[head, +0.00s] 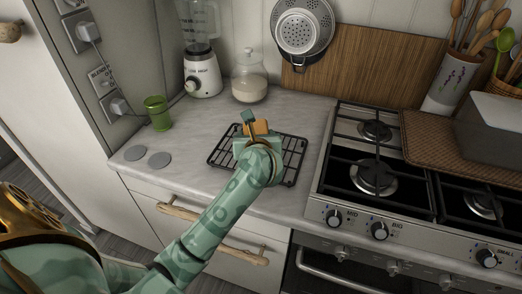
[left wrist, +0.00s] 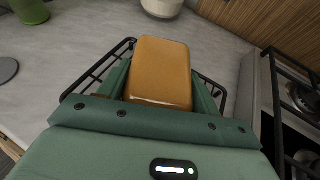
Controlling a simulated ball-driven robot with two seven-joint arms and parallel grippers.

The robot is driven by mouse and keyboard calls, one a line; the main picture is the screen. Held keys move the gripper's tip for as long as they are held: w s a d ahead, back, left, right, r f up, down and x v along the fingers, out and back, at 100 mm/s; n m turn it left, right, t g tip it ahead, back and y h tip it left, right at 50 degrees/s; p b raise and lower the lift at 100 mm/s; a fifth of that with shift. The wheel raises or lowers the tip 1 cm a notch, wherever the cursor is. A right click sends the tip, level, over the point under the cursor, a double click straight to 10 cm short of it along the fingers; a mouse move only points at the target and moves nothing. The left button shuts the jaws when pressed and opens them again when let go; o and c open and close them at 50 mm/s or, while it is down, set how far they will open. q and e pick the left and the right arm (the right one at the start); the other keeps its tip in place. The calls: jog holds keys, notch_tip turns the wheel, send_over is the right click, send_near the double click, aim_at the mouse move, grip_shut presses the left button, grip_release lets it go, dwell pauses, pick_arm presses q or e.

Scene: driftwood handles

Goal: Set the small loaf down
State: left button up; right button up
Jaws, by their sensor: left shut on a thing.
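The small loaf (left wrist: 160,72) is an orange-brown block with rounded edges, held between the green fingers of my left gripper in the left wrist view. In the head view the loaf (head: 260,127) shows only partly, beyond my left gripper (head: 254,129), which hides the rest. The left gripper is shut on it, over a black wire rack (head: 293,160) on the counter. The rack also shows behind the gripper in the left wrist view (left wrist: 97,72). I cannot tell whether the loaf touches the rack. My right gripper is not in view.
A blender (head: 201,75), a glass jar (head: 249,78) and a green cup (head: 158,113) stand at the back and left of the counter. A gas stove (head: 375,172) adjoins on the right.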

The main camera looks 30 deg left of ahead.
pick_arm(q)
jog(key=shift+w+f, duration=0.7)
jog(key=shift+f, duration=0.1)
jog(key=f, duration=0.1)
jog(key=f+b, duration=0.1)
jog(key=f, duration=0.1)
jog(key=shift+w+f+b, duration=0.25)
jog(key=shift+f+b, duration=0.1)
jog(key=shift+r, duration=0.1)
jog(key=o, duration=0.6)
jog(key=shift+f, duration=0.2)
jog(key=o, duration=0.5)
jog(key=shift+c, duration=0.2)
